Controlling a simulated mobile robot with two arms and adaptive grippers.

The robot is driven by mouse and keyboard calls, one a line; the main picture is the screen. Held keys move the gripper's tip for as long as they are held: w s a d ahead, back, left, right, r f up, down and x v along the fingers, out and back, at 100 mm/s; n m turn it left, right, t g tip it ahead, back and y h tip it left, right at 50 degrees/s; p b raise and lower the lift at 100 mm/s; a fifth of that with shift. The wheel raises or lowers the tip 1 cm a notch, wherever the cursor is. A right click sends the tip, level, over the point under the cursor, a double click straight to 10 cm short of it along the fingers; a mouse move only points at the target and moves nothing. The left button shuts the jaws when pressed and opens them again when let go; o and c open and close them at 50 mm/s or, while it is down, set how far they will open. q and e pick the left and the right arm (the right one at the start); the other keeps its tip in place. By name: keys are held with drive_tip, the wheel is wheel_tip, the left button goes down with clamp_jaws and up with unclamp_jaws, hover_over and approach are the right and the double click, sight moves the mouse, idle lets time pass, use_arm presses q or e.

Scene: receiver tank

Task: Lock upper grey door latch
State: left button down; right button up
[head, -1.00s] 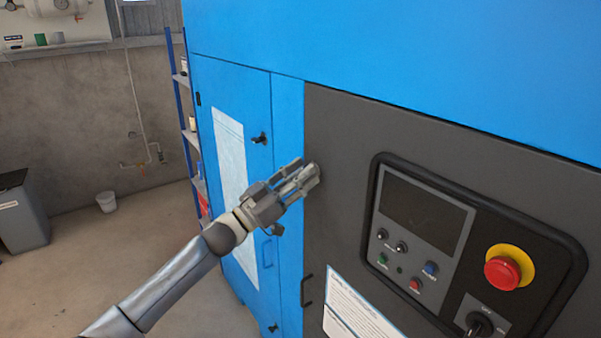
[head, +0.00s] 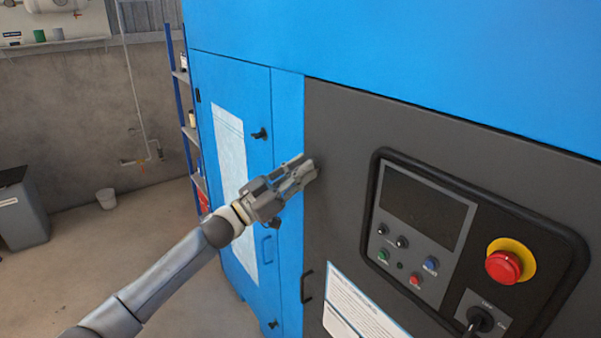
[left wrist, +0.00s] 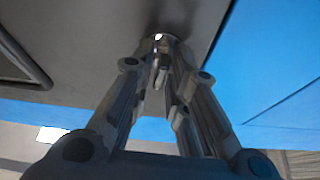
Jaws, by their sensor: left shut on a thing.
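The grey door (head: 345,130) is the dark panel on the front of the blue cabinet in the head view. My left gripper (head: 312,168) is at the upper left part of this door, near its edge with the blue frame. In the left wrist view my left gripper (left wrist: 162,85) has its fingers closed on the upper latch (left wrist: 160,42), a small shiny metal piece on the grey door (left wrist: 110,30). In the head view the fingers hide this latch. Its exact turn is hard to tell. My right gripper is not in view.
The control panel (head: 425,205) with a red emergency button (head: 503,266) is right of the gripper. A black handle (head: 306,287) is below it. The blue door (head: 240,90) with its black latch (head: 259,134) is to the left.

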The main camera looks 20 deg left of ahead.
use_arm(q)
drive_tip(key=shift+a+r+m+g+h+b, duration=0.15)
drive_tip(key=shift+m+g, duration=1.2)
drive_tip(key=shift+m, duration=2.05)
drive_tip(key=shift+d+f+m+g+h+b, duration=0.2)
drive_tip(key=shift+m+g, duration=1.1)
drive_tip(key=shift+m, duration=2.1)
drive_tip(key=shift+a+r+m+g+h+b, duration=0.25)
drive_tip(key=shift+m+g, duration=1.1)
drive_tip(key=shift+m, duration=2.05)
drive_tip(key=shift+d+f, duration=0.15)
drive_tip(key=c, duration=1.6)
unclamp_jaws()
